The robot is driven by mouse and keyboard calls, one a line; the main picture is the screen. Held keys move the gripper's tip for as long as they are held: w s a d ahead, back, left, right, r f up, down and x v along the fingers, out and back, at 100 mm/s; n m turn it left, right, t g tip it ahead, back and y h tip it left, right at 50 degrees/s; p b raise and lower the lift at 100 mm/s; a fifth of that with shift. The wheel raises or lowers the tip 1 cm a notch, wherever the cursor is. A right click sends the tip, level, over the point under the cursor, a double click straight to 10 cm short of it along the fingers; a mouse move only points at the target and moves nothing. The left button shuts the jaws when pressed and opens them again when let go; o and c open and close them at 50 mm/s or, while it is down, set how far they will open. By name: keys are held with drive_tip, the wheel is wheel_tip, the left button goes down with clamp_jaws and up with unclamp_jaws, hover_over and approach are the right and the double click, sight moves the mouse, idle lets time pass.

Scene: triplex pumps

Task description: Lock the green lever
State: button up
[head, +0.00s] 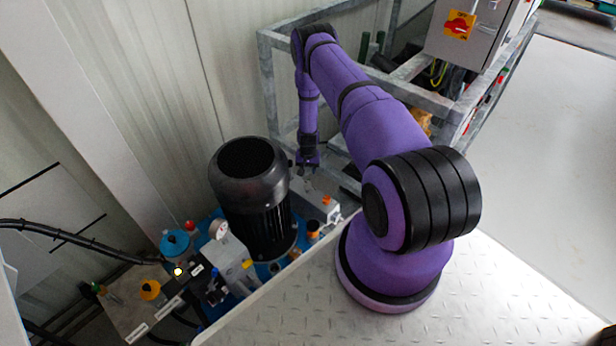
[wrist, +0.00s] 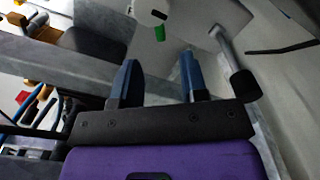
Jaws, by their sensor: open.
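In the wrist view, a small green piece (wrist: 160,33), which may be the end of the green lever, sticks out from a pale grey surface. It lies beyond and between my gripper's fingertips, apart from them. My gripper (wrist: 158,58) is open, with two blue-grey fingers and nothing between them. In the head view, my gripper (head: 308,184) points down just right of the black motor, above a grey box. I cannot make out the green lever there, and cannot tell its lock state.
The black motor (head: 249,185) stands close left of my gripper. A grey box (head: 318,212) lies below it. A grey metal frame (head: 275,85) and control cabinet (head: 478,30) stand behind. In the wrist view, a black-tipped metal bar (wrist: 243,83) is right of the fingers.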

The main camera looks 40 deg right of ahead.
drive_tip(key=shift+r, duration=1.7)
drive_tip(key=w+a+r+n+t, duration=0.1)
drive_tip(key=w+a+r, duration=0.15)
drive_tip(key=r, duration=0.95)
drive_tip(key=w+a+r+n, duration=0.1)
drive_tip(key=w+a+r, duration=0.15)
drive_tip(key=r, duration=0.95)
drive_tip(key=w+a+r+n+t, duration=0.1)
drive_tip(key=w+a+r, duration=0.15)
drive_tip(key=r, duration=0.95)
drive_tip(key=s+a+r+n, duration=0.1)
drive_tip(key=s+a+r, duration=0.15)
drive_tip(key=r, duration=0.35)
drive_tip(key=s+a+r, duration=0.1)
drive_tip(key=a+r, duration=0.2)
drive_tip(key=r, duration=0.4)
drive_tip(key=s+a+r+n+t, duration=0.1)
drive_tip(key=s+a+r, duration=0.4)
drive_tip(key=s+r, duration=0.35)
drive_tip(key=s+a+r+n+t, duration=0.15)
drive_tip(key=s+a+r, duration=0.25)
drive_tip(key=s+r, duration=0.4)
drive_tip(key=s+a+r+n, duration=0.1)
drive_tip(key=s+a+r, duration=0.1)
drive_tip(key=s, duration=0.8)
drive_tip(key=s+a+r+n, duration=0.1)
drive_tip(key=s+a+r, duration=0.2)
drive_tip(key=s, duration=0.7)
drive_tip(key=shift+s+n+t, duration=0.35)
drive_tip(key=shift+s, duration=0.05)
